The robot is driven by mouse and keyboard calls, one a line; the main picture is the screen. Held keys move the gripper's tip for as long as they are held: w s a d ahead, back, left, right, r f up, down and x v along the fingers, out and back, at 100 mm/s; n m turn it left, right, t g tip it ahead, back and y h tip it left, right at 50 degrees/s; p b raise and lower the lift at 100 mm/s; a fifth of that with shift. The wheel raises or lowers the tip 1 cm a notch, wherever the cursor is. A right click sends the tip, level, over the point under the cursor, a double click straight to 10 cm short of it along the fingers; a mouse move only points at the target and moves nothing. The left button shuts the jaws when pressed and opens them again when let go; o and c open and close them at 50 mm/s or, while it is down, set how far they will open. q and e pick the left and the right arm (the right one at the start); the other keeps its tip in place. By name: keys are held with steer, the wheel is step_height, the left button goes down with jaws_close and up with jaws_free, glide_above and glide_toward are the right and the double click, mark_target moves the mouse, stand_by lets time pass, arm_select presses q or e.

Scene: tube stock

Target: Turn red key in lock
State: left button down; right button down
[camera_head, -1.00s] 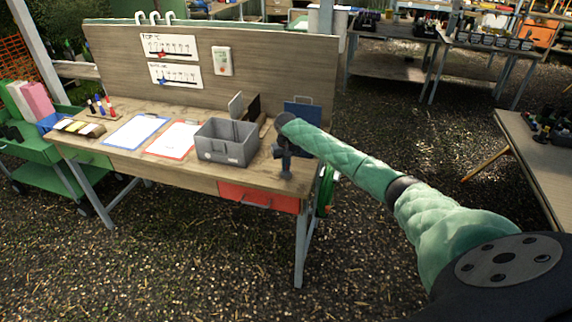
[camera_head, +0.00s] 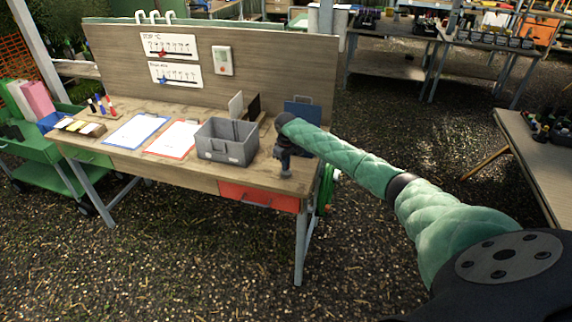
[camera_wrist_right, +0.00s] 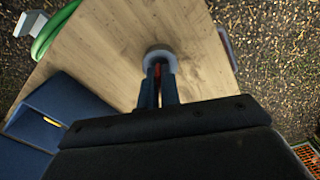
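My right gripper (camera_head: 286,172) points down at the right end of the workbench (camera_head: 238,178), above the red drawer. In the right wrist view its two fingers (camera_wrist_right: 160,72) are close together, with a narrow strip of the red key (camera_wrist_right: 157,86) between them. The fingertips reach the grey round lock (camera_wrist_right: 158,49) on the wooden top. The fingers hide most of the key, so its angle cannot be told. In the head view the key and lock are too small or covered to make out. My left gripper is not in view.
A grey bin (camera_head: 227,150) stands just left of my right gripper. A red-edged clipboard (camera_head: 174,139) and a blue one (camera_head: 137,131) lie farther left. A dark blue holder (camera_head: 303,112) stands behind the gripper. A green hose (camera_wrist_right: 50,32) hangs beside the bench edge.

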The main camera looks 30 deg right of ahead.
steer(key=shift+n, duration=0.4)
steer(key=n, duration=0.3)
steer(key=shift+n, duration=2)
steer(key=shift+m+p, duration=0.6)
steer(key=shift+m+p, duration=0.9)
steer(key=shift+m, duration=0.1)
steer(key=c, duration=1.5)
jaws_free()
steer(key=shift+c, duration=0.2)
